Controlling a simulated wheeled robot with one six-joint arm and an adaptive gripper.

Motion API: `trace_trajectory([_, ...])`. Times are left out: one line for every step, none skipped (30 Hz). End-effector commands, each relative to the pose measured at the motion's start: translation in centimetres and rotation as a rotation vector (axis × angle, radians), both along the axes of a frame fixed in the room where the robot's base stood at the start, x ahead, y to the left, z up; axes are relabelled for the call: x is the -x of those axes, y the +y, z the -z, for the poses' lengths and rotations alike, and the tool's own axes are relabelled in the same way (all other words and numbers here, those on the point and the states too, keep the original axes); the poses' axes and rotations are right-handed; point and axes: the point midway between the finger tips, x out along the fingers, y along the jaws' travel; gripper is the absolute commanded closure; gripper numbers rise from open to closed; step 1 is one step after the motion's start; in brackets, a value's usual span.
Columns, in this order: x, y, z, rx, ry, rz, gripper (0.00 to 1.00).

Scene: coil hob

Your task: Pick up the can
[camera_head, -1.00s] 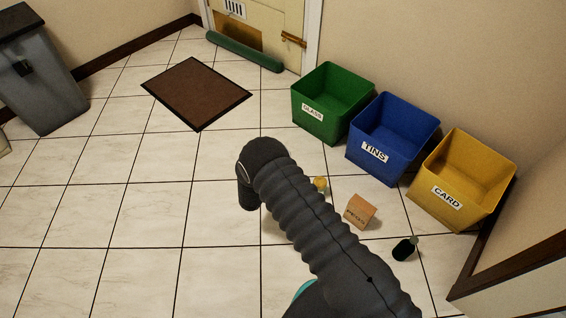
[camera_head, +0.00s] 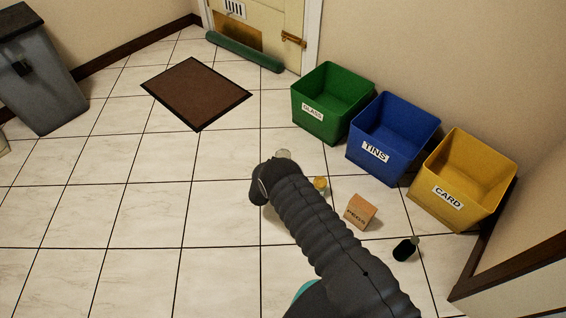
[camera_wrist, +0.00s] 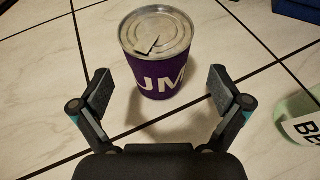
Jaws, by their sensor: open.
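The can (camera_wrist: 158,72) stands upright on the tiled floor in the wrist view. It has a bare metal lid with a tab and a purple label with white letters. My gripper (camera_wrist: 160,90) is open, with one finger to the left and one to the right of the can's near side. The can is ahead of the palm, and nothing is held. In the head view my arm hides the fingers and most of that spot; a small pale round top (camera_head: 283,154) shows just past the arm's end.
A pale green item (camera_wrist: 299,118) with a white label stands close right of my gripper. In the head view, a yellow-topped item (camera_head: 320,184), PEGS box (camera_head: 361,211) and dark bottle (camera_head: 404,250) stand right of my arm. Green (camera_head: 320,122), blue (camera_head: 377,167) and yellow (camera_head: 440,203) bins line the wall.

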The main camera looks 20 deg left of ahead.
Motion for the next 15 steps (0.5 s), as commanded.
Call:
trace_trajectory([-0.5, 0.0, 0.4, -0.001, -0.001, 0.002, 0.01])
trace_trajectory([-0.8, 0.0, 0.5, -0.001, -0.001, 0.002, 0.01])
trace_trajectory([-1.2, 0.0, 0.9, 0.000, 0.000, 0.002, 0.01])
trace_trajectory([-1.6, 0.1, 1.0, -0.002, 0.000, 0.003, 0.01])
trace_trajectory([-1.9, 0.1, 1.2, -0.002, -0.001, 0.003, 0.01])
trace_trajectory([-2.3, 0.1, 1.4, 0.000, -0.001, 0.002, 0.01])
trace_trajectory([-2.7, 0.1, 1.6, -0.001, -0.001, 0.003, 0.01])
trace_trajectory([-3.0, 0.1, 1.7, -0.001, -0.001, 0.002, 0.01])
trace_trajectory([-3.4, 0.2, 1.8, -0.001, -0.001, 0.002, 0.01])
trace_trajectory([-3.6, 0.2, 1.9, -0.001, -0.001, 0.001, 0.01])
trace_trajectory([-3.8, 0.1, 2.0, -0.001, 0.000, 0.001, 0.01])
trace_trajectory([-4.0, 0.1, 2.0, -0.001, -0.001, 0.001, 0.01])
trace_trajectory([-4.1, 0.1, 2.0, -0.001, -0.001, 0.001, 0.01])
trace_trajectory([-4.1, 0.1, 2.0, -0.001, 0.000, 0.001, 0.01])
trace_trajectory([-4.2, 0.1, 2.0, 0.000, 0.000, 0.001, 0.01])
